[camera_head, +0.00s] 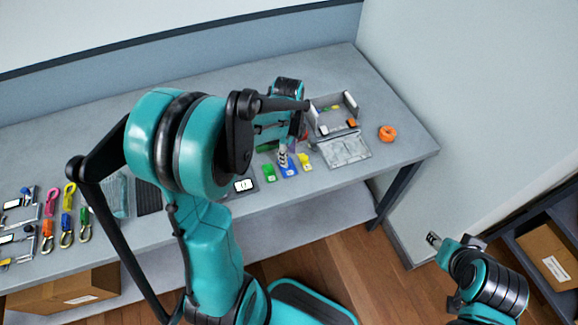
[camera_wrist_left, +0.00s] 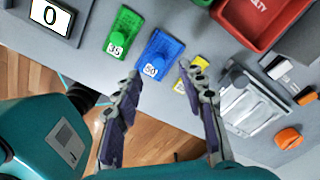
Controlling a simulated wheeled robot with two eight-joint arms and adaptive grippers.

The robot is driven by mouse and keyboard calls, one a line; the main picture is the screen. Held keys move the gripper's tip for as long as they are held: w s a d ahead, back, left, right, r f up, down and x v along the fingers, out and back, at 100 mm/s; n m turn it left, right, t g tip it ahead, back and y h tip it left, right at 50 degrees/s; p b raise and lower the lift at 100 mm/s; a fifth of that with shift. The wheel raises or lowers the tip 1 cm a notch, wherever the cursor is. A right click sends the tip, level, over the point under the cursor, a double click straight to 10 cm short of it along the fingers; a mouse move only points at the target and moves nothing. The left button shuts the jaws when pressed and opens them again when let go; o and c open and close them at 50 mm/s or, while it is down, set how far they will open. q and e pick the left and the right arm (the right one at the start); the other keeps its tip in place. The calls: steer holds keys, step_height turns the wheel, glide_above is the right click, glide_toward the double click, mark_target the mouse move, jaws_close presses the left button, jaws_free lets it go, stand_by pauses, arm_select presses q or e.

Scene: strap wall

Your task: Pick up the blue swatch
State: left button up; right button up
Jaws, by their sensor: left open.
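The blue swatch (camera_head: 290,171) lies on the grey table near its front edge, between a green swatch (camera_head: 269,173) and a yellow swatch (camera_head: 305,161). In the head view my left gripper (camera_head: 283,156) partly covers the swatch. My right gripper (camera_head: 434,240) is low at the right, away from the table.
The green swatch (camera_wrist_left: 121,33), labelled 35, and the yellow swatch (camera_wrist_left: 186,86) lie close on either side. A display reading 0 (camera_wrist_left: 52,16), a red tray (camera_wrist_left: 262,35), a clear flat case (camera_wrist_left: 255,105) and an orange roll (camera_head: 387,133) are nearby. Carabiners (camera_head: 66,230) lie left.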

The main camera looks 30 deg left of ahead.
mark_target(291, 170)
arm_select(q)
step_height(291, 170, down, 4)
steer(key=shift+a+f+b, duration=0.15)
steer(key=shift+f+b, duration=0.05)
steer(key=shift+b, duration=0.65)
steer(key=shift+c, duration=0.4)
steer(key=shift+r, duration=0.1)
jaws_close()
